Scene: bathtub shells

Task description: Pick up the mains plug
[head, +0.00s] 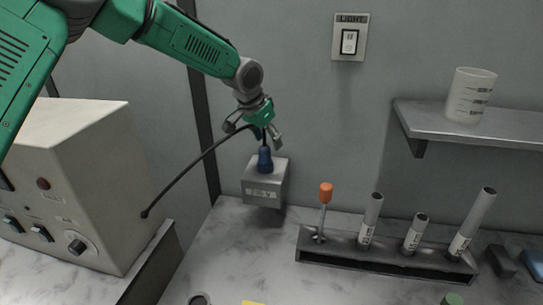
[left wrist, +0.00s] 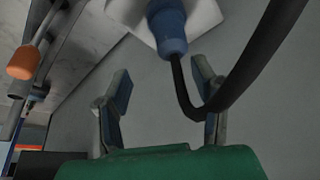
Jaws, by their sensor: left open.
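The blue mains plug (head: 265,160) stands upright on top of a grey metal box (head: 264,186) against the back wall. A black cable runs from the plug to the side of the beige cabinet. My left gripper (head: 266,136) is just above the plug, fingers pointing down and apart. In the left wrist view the plug (left wrist: 168,28) is beyond the fingertips and between their lines, and the open left gripper (left wrist: 162,82) holds nothing. The cable (left wrist: 250,70) passes close by the right-hand finger there. My right gripper is not in view.
The beige cabinet (head: 75,180) with knobs stands at left. A dark rack (head: 385,262) holds several tubes and an orange-handled tool (head: 326,195) to the right of the box. A shelf (head: 470,119) bears a beaker (head: 470,95). A light switch (head: 349,42) is on the wall.

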